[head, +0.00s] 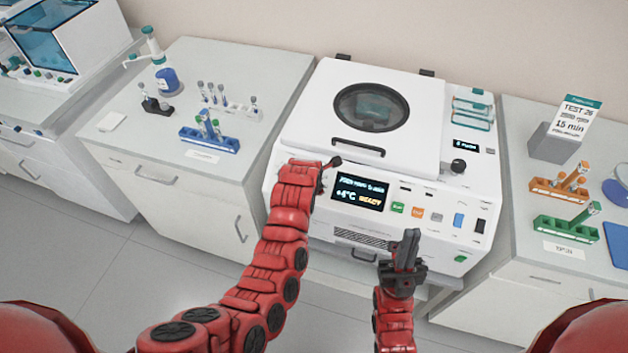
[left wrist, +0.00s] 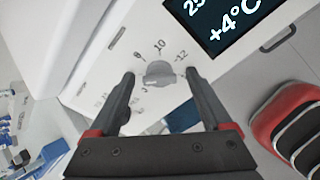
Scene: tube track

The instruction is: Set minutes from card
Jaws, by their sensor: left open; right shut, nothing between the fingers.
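The white centrifuge (head: 440,120) stands mid-view with its lid closed. Its display (head: 359,194) reads "+4°C READY". The card (head: 572,122) on the right reads "TEST 26" and "15 min"; its smaller line is hard to read. A grey dial (left wrist: 160,74) with marks including 8, 10 and 12 shows in the left wrist view. My left gripper (left wrist: 158,66) is open, its fingers on either side of the dial; contact cannot be told. In the head view my left arm hides this dial. My right gripper (head: 407,250) is shut and empty, before the centrifuge's front.
A black knob (head: 458,166) sits at the centrifuge's upper right, below a small dark readout (head: 466,147). Orange (head: 544,188) and green (head: 553,229) tube racks stand on the right bench. A blue rack (head: 209,141) stands on the left bench. Floor is clear at left.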

